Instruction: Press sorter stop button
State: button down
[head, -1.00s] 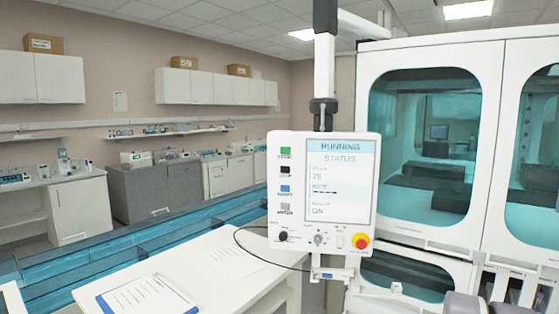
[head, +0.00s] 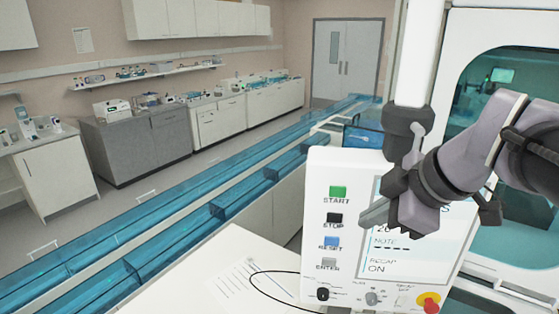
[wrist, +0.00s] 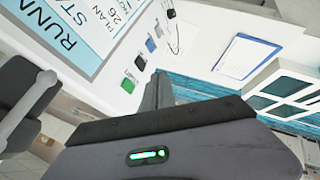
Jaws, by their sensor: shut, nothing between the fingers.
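The black STOP button (head: 334,217) sits on the left side of the white control panel (head: 314,170), below the green START button (head: 338,192) and above the blue RESET button (head: 331,242). In the wrist view the STOP button (wrist: 140,62) shows between the green button (wrist: 128,85) and the blue one (wrist: 150,45). My gripper (head: 372,214) is shut and empty. Its tip points left, in front of the screen, just right of the STOP button in the picture. Its fingers (wrist: 159,90) show in the wrist view. No contact with the button is visible; the exact gap is unclear.
A red and yellow knob (head: 429,302) is at the panel's lower right. A grey ENTER button (head: 329,264) is below RESET. A clipboard (wrist: 246,56) lies on the white table. Blue tube tracks (head: 190,228) run along the left.

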aim_at(341, 220)
jog(key=x, duration=0.4)
jog(key=w+x, duration=0.1)
jog(key=x, duration=0.2)
jog(key=w+r+x, duration=0.1)
jog(key=x, duration=0.3)
jog(key=shift+w+d+f, duration=0.15)
jog(key=shift+w+d, duration=0.3)
jog(key=shift+w, duration=0.4)
